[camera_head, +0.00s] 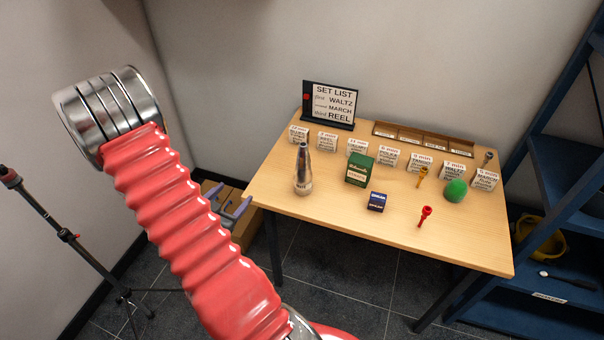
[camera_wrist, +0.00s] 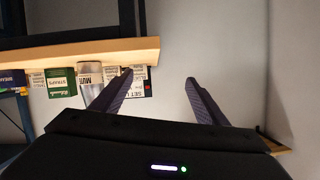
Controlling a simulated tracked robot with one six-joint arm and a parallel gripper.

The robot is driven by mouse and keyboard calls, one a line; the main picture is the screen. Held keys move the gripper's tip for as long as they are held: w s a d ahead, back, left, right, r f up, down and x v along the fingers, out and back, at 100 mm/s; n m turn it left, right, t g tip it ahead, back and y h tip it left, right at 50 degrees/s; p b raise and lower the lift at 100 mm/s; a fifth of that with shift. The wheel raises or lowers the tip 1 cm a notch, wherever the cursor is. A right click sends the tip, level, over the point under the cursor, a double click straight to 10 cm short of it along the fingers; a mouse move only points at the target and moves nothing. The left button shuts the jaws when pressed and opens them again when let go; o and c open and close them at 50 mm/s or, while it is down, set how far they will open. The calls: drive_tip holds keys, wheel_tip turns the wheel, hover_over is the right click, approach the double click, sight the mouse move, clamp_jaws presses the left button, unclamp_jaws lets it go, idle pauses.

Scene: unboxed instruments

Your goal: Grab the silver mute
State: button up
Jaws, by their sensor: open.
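The silver mute (camera_head: 303,172) stands upright on the left part of the wooden table, a shiny cone with a pale labelled base. In the wrist view, which is upside down, the mute (camera_wrist: 90,74) shows left of my fingers, with part of its label readable as "MUT". My gripper (camera_head: 230,198) shows only in part behind my red arm, left of the table's left edge. In the wrist view my gripper (camera_wrist: 159,78) is open, with nothing between its fingers. One finger overlaps the objects near the mute in the picture, but they look apart.
A green box (camera_head: 359,170) and a small blue box (camera_head: 377,201) stand right of the mute. White cards (camera_head: 327,142) line up behind it, with the set list sign (camera_head: 331,104) at the back. A cardboard box (camera_head: 243,232) sits on the floor below my gripper.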

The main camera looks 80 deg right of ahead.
sight(297, 185)
drive_tip(key=s+g, duration=0.2)
drive_tip(key=s, duration=0.2)
drive_tip(key=s+f+g+h, duration=0.1)
drive_tip(key=s, duration=0.3)
drive_tip(key=s+m+g+h, duration=0.1)
drive_tip(key=s+g, duration=0.1)
drive_tip(key=s, duration=0.2)
drive_tip(key=shift+s+d+f+g, duration=0.2)
drive_tip(key=shift+d+g, duration=0.1)
drive_tip(key=shift+s+a+r+h, duration=0.1)
drive_tip(key=shift+s+h, duration=0.2)
drive_tip(key=shift+s, duration=0.15)
drive_tip(key=shift+x, duration=4.3)
drive_tip(key=shift+s+r, duration=0.1)
drive_tip(key=shift+s, duration=0.05)
drive_tip(key=shift+s+d, duration=0.35)
drive_tip(key=shift+d, duration=0.15)
drive_tip(key=shift+x, duration=1.95)
drive_tip(key=shift+s+r, duration=0.1)
